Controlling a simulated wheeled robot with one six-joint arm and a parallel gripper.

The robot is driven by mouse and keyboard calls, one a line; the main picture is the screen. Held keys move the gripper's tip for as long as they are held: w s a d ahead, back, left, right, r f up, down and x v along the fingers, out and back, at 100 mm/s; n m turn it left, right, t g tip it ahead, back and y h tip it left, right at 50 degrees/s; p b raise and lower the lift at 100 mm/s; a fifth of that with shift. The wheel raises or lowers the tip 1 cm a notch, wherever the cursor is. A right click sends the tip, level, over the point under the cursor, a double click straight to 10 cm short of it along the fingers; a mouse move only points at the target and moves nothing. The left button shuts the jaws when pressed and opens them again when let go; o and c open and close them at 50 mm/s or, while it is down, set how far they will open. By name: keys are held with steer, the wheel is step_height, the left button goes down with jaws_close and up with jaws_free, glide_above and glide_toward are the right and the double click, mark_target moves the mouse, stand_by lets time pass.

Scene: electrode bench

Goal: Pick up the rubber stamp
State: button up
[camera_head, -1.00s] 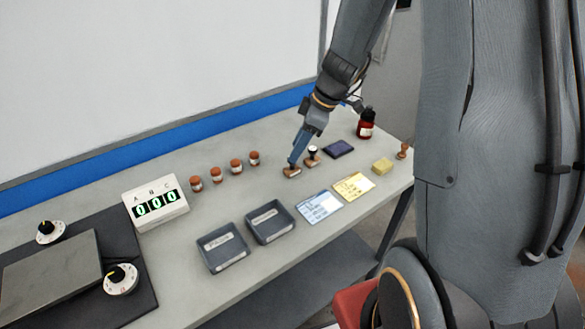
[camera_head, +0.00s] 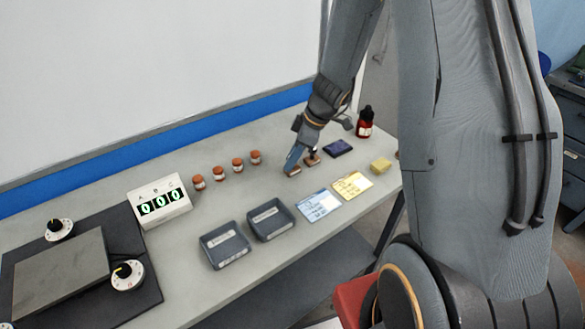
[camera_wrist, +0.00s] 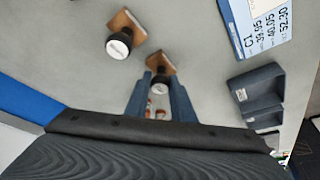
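Two rubber stamps with wooden bases and dark, white-topped handles stand on the bench. The nearer stamp (camera_head: 292,170) has its base on the bench below my gripper (camera_head: 295,162); its handle is hidden in the head view. In the wrist view this stamp (camera_wrist: 160,64) has its handle between the two fingers of my gripper (camera_wrist: 161,80). The fingers lie close on both sides of it; I cannot tell whether they touch it. The other stamp (camera_head: 312,159) stands just right of my gripper, partly hidden, and shows at upper left in the wrist view (camera_wrist: 122,36).
A dark ink pad (camera_head: 338,147) and a red bottle (camera_head: 365,124) stand behind at right. Several brown-capped jars (camera_head: 219,173) are to the left. Two grey trays (camera_head: 225,246), a blue card (camera_head: 319,206), a yellow card (camera_head: 352,186) and a yellow block (camera_head: 381,165) lie in front.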

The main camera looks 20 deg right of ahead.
jaws_close()
steer(key=shift+r, duration=0.15)
step_height(320, 180, up, 10)
steer(key=shift+f+b, duration=0.1)
steer(key=shift+b, duration=1.15)
steer(key=shift+o, duration=1.3)
jaws_free()
steer(key=c, duration=0.3)
steer(key=shift+c, duration=0.2)
